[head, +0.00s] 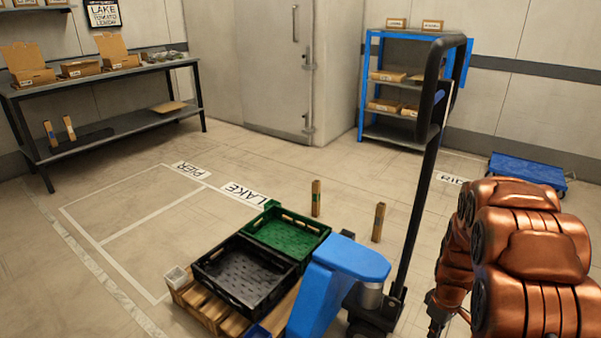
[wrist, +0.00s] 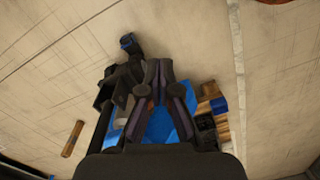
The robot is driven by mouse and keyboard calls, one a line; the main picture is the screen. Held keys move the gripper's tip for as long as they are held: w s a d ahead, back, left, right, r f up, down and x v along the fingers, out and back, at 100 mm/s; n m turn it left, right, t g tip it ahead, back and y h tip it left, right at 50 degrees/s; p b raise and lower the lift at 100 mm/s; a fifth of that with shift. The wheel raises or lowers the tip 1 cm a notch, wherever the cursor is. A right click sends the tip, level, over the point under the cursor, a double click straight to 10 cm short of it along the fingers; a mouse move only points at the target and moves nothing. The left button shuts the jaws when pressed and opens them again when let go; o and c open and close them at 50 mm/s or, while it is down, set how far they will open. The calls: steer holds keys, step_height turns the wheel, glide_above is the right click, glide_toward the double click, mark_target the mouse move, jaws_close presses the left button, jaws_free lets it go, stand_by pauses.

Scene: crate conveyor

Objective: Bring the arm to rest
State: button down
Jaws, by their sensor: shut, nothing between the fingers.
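My copper-coloured arm (head: 525,250) is folded at the right edge of the head view. Its dark end part shows low beside it, partly cut off by the bottom edge. In the wrist view my gripper (wrist: 158,72) is shut and empty, with its fingers close together. Below it in that view lie the blue body of a pallet jack (wrist: 163,128) and its dark parts. The pallet jack (head: 345,262) stands left of my arm in the head view, its tall black handle upright.
A green crate (head: 322,231) and a black crate (head: 200,270) sit on a wooden pallet (head: 205,312). Two cardboard tubes stand on the floor behind the jack. A blue cart (head: 527,170), blue shelf (head: 362,95) and workbench (head: 110,74) stand farther back. The marked floor at left is clear.

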steer(key=s+a+r+m+p, duration=0.1)
steer(key=s+a+r+p, duration=0.2)
steer(key=r, duration=0.5)
steer(key=s+a+r+m+p, duration=0.1)
steer(key=s+a+r+p, duration=0.25)
steer(key=r, duration=0.55)
steer(key=s+a+r+m+p, duration=0.1)
steer(key=s+a+r+p, duration=0.25)
steer(key=r, duration=0.45)
steer(key=s+a+r+m+p, duration=0.1)
steer(key=s+a+r+p, duration=0.1)
steer(key=s+r, duration=0.4)
steer(key=s+a+r+m+p, duration=0.1)
steer(key=s+a+r+p, duration=0.2)
steer(key=s+r+p, duration=0.2)
steer(key=s+a+r+m+g+p, duration=0.1)
steer(key=s+a+r+p, duration=0.1)
steer(key=s+r, duration=0.4)
step_height(320, 180, up, 2)
steer(key=shift+s+a+r+p, duration=0.1)
steer(key=shift+s+a+p, duration=0.3)
steer(key=shift+p, duration=0.45)
